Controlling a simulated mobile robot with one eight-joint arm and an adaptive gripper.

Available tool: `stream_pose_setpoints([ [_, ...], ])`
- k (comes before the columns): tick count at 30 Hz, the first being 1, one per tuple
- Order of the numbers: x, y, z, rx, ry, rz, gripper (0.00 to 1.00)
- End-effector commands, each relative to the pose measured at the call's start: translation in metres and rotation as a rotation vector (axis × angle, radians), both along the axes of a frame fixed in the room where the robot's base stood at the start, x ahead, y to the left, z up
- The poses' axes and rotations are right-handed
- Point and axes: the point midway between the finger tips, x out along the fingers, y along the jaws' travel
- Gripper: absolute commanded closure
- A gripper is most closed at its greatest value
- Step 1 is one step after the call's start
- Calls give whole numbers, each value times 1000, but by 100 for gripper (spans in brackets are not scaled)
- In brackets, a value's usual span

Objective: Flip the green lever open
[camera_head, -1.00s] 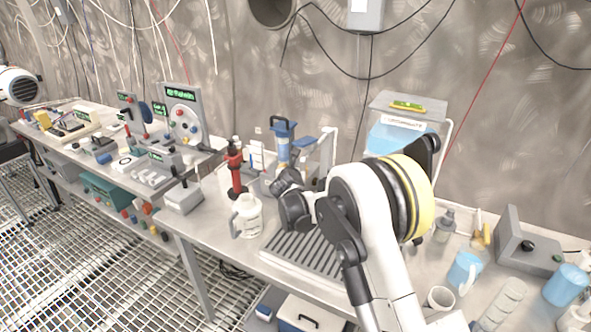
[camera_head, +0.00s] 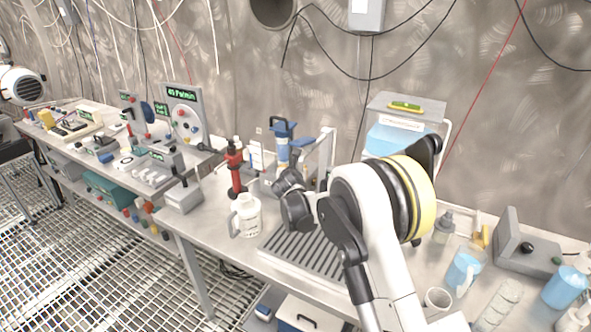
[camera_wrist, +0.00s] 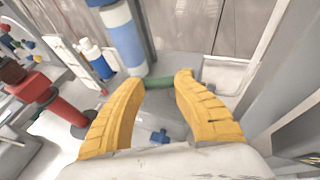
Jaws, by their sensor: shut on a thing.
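The green lever (camera_wrist: 159,83) is a short green bar, seen in the wrist view between the tips of my gripper's yellow fingers (camera_wrist: 160,84). The gripper is shut on it, with one fingertip at each end. Behind it stands a blue and white cylinder (camera_wrist: 124,38), which also shows in the head view as a blue-topped device (camera_head: 283,142). In the head view my dark gripper (camera_head: 280,184) is just in front of this device, and the lever is hidden there.
A red stand (camera_head: 235,168) and a white jug (camera_head: 246,215) are left of my gripper. A ribbed drain tray (camera_head: 305,252) lies below my arm. A white frame (camera_head: 330,150) rises to the right.

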Motion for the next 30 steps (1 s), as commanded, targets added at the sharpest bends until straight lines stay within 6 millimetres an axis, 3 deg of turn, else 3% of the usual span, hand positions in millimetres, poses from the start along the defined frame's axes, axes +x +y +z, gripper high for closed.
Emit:
stream_pose_setpoints([
  [1,0,16,4,7,-14,26,99],
  [22,1,16,4,7,-14,30,99],
  [23,1,16,4,7,-14,31,55],
  [28,1,14,4,7,-13,29,3],
  [30,0,13,4,6,-13,27,0],
])
